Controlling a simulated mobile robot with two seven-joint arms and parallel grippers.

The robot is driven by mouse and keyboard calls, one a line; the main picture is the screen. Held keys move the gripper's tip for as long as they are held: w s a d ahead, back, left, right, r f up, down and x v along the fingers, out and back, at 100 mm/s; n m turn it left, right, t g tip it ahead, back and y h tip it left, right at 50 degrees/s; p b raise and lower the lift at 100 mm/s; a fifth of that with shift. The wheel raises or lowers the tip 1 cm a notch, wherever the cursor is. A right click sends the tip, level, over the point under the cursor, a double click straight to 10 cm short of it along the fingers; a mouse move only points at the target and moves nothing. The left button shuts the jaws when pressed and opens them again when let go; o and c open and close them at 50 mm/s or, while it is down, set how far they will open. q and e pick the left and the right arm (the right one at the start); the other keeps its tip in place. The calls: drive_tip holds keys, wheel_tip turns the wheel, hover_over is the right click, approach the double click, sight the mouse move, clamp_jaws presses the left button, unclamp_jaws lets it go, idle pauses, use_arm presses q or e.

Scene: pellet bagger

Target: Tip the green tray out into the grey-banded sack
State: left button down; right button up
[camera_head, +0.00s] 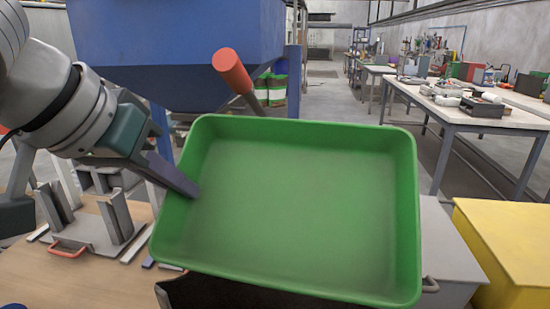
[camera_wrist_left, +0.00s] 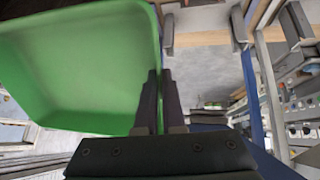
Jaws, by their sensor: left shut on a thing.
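The green tray (camera_head: 300,200) fills the middle of the head view, with its open inside facing the camera. It is tilted, and its visible inside looks empty. My left gripper (camera_head: 180,182) is shut on the tray's left wall. In the left wrist view the fingers (camera_wrist_left: 160,90) pinch the wall of the tray (camera_wrist_left: 80,70). A dark object (camera_head: 205,293) shows partly below the tray; I cannot tell what it is. No grey-banded sack can be made out. My right gripper is not in view.
A blue hopper (camera_head: 175,45) stands behind the tray, with a red-capped lever (camera_head: 232,72) in front. A metal fixture (camera_head: 95,230) stands on the wooden table (camera_head: 95,288) at left. A yellow box (camera_head: 510,250) and a grey box (camera_head: 445,245) are at right. Banded sacks (camera_head: 277,88) stand farther back.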

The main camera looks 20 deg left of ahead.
sight(204, 182)
use_arm(q)
drive_tip(key=w+g+p, duration=0.1)
drive_tip(key=p, duration=0.1)
drive_tip(key=w+g+p, duration=0.1)
drive_tip(key=p, duration=0.1)
drive_tip(key=shift+w+a+f, duration=0.1)
drive_tip(key=shift+w+f, duration=0.1)
drive_tip(key=shift+f, duration=0.05)
drive_tip(key=shift+w+f+g+h+p, duration=0.15)
drive_tip(key=shift+w+g+h+p, duration=0.2)
drive_tip(key=shift+g, duration=0.25)
drive_tip(key=w+f+b, duration=0.1)
drive_tip(key=b, duration=0.1)
drive_tip(key=w+f+g+b, duration=0.1)
drive_tip(key=shift+w+a+f+g+b, duration=0.1)
drive_tip(key=shift+w+a+g+b, duration=0.2)
drive_tip(key=shift+w+b, duration=0.05)
drive_tip(key=shift+w+a+f+g+b, duration=0.1)
drive_tip(key=shift+w+g+b, duration=0.2)
drive_tip(key=shift+w+b, duration=0.25)
